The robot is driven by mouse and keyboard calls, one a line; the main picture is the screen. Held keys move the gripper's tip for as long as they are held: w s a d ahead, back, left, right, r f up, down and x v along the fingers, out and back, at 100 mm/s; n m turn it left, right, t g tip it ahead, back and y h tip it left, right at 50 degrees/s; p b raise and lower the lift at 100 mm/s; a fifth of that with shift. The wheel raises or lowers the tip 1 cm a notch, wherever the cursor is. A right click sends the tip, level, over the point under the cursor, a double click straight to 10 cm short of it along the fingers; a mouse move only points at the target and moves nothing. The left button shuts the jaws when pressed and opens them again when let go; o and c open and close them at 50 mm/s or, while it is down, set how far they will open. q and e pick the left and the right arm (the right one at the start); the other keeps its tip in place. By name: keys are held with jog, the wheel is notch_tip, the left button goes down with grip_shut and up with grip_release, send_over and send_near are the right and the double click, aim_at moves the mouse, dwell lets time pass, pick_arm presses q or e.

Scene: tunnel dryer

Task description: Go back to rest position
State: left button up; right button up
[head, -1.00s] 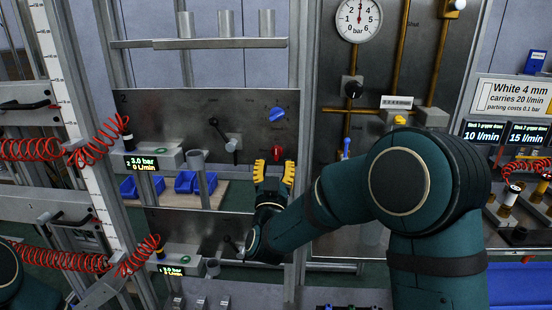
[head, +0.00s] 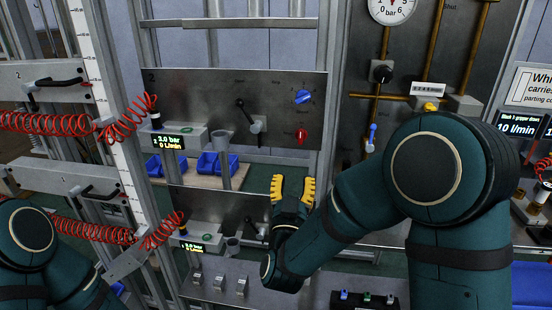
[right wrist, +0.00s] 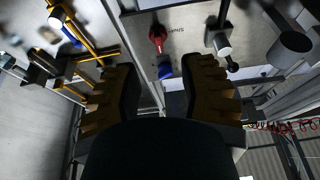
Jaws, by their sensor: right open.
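My right gripper (head: 292,190) has yellow fingers and stands upright in front of the dryer frame, just below the panel marked 2. Its fingers are apart with nothing between them. In the right wrist view the open fingers (right wrist: 160,95) point toward a panel with a red knob (right wrist: 157,38) and a blue knob (right wrist: 165,70). In the head view the red knob (head: 301,135) is a little above the gripper, apart from it, and the blue knob (head: 303,97) is higher. My left arm shows at the lower left, but its gripper is out of view.
The steel panel (head: 200,90) carries a black lever (head: 246,115). A display (head: 168,142) reads 3.0 bar, 0 L/min. Blue bins (head: 228,163) stand behind. Red coiled hoses (head: 50,123) hang at left. A pressure gauge (head: 392,8) and brass pipes (head: 385,45) are at right.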

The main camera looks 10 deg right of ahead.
notch_tip(320, 180, down, 25)
jog(key=s+a+n+g+y, duration=0.2)
jog(key=s+n+g+y, duration=0.1)
jog(key=g+y, duration=0.55)
jog(key=s+a+f+g+y, duration=0.2)
jog(key=s+f+g, duration=0.8)
jog(key=s+f, duration=0.4)
jog(key=s, duration=0.3)
jog(key=shift+s+m, duration=0.3)
jog(key=shift+s, duration=0.1)
jog(key=shift+g+y, duration=0.25)
